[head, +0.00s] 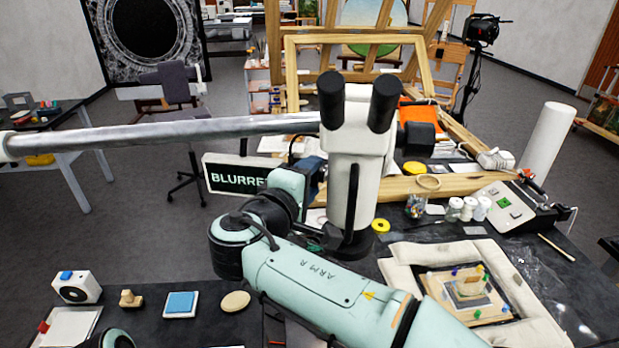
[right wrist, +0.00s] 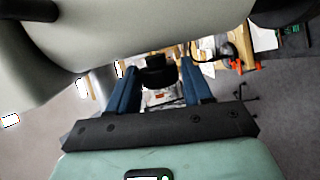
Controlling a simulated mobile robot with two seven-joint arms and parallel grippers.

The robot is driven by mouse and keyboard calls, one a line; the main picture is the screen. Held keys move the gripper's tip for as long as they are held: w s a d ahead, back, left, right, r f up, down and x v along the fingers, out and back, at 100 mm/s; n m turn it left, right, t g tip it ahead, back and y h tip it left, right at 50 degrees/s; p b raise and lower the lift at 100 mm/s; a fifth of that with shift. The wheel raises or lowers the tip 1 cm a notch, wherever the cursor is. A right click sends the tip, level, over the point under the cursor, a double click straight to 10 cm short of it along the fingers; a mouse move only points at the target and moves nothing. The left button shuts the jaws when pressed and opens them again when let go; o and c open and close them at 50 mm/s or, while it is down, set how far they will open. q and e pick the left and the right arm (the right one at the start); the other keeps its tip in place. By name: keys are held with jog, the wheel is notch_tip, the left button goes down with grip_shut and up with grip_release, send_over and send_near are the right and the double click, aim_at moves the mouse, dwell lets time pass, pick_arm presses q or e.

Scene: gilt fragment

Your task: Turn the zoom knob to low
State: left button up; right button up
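A white microscope (head: 357,140) with two black eyepieces stands upright in the middle of the head view, on a long metal boom. A black knob (head: 420,138) sticks out on its right side. My right gripper (head: 314,172) is at the microscope's left side, partly hidden by my arm. In the right wrist view, its two blue fingers (right wrist: 160,88) stand apart, with a dark round knob (right wrist: 158,76) between or just beyond their tips. Contact cannot be made out. Any low mark on the knob is not readable. My left gripper is not in view.
A sign (head: 237,177) with letters reading "BLURRE", partly covered, stands left of the gripper. A padded frame (head: 401,267) holds a small fragment (head: 467,289) at the lower right. The metal boom (head: 200,131) crosses the left side. Jars (head: 468,208) and a control box (head: 508,205) are at right.

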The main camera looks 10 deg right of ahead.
jog(key=shift+o, duration=0.7)
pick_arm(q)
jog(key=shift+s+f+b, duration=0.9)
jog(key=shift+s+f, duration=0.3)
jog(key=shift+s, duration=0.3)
pick_arm(e)
jog(key=v, duration=1.3)
jog(key=shift+a, duration=0.15)
jog(key=shift+s, duration=0.15)
